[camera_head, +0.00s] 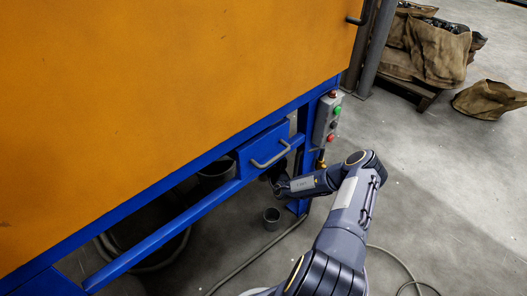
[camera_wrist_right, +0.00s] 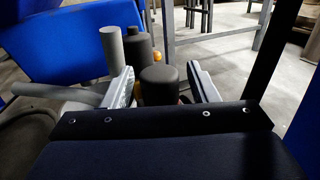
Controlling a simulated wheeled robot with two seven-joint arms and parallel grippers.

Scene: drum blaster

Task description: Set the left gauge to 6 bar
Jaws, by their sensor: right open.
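No gauge dial can be made out in either view. In the right wrist view a dark round-topped knob (camera_wrist_right: 160,88) stands between the two fingers of my right gripper (camera_wrist_right: 163,80). The gripper is open, with one finger on each side of the knob; whether they touch it I cannot tell. A second dark knob-like cylinder (camera_wrist_right: 138,50) stands just behind it to the left. In the head view my right gripper (camera_head: 277,181) is dark and partly hidden beside the blue frame, below the drawer. My left gripper is not in view.
The orange machine panel (camera_head: 170,90) sits above a blue frame with a handled drawer (camera_head: 263,150). A control box (camera_head: 325,120) with coloured buttons is mounted on the post. A small grey can (camera_head: 271,218) and cables lie on the floor. Brown sacks (camera_head: 437,55) stand back right.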

